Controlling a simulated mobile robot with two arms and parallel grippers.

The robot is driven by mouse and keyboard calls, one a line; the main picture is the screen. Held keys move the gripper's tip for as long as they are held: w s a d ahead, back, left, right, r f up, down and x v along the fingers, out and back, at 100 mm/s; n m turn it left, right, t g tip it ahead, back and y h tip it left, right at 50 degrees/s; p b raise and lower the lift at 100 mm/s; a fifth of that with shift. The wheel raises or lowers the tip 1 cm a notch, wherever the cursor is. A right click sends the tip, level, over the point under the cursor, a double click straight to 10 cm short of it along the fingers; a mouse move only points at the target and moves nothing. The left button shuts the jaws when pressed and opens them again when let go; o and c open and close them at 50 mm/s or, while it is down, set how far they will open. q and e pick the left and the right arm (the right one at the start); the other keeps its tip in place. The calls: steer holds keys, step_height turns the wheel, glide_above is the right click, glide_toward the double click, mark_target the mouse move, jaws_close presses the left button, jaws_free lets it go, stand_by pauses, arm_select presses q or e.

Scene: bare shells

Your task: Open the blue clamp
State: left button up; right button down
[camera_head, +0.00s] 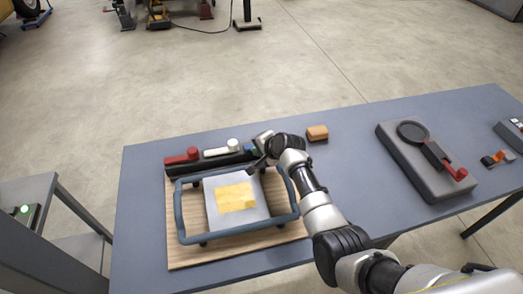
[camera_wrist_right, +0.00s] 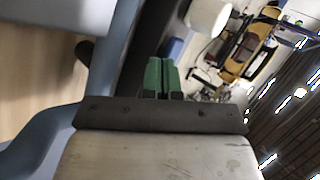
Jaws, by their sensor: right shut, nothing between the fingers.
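A blue-grey tubular frame (camera_head: 180,215) surrounds a pale plate with a yellow sheet on a wooden board. It also shows at the left of the right wrist view (camera_wrist_right: 45,135). Behind it is a black bar with a red knob (camera_head: 182,157), a white knob (camera_head: 232,145) and a small blue part near my gripper, which shows in the right wrist view as a blue piece (camera_wrist_right: 176,47) past the fingertips. Which blue part is the clamp, I cannot tell for sure. My right gripper (camera_head: 255,148) is at the bar's right end; its green fingers (camera_wrist_right: 162,76) are together and empty. My left gripper is not in view.
A grey device with a round dark disc and a red-tipped handle (camera_head: 425,165) lies further right on the grey-blue table (camera_head: 350,120). A smaller table (camera_head: 25,190) with a green light stands left.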

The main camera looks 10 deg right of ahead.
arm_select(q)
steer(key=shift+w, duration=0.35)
arm_select(e)
steer(key=shift+w+a, duration=0.2)
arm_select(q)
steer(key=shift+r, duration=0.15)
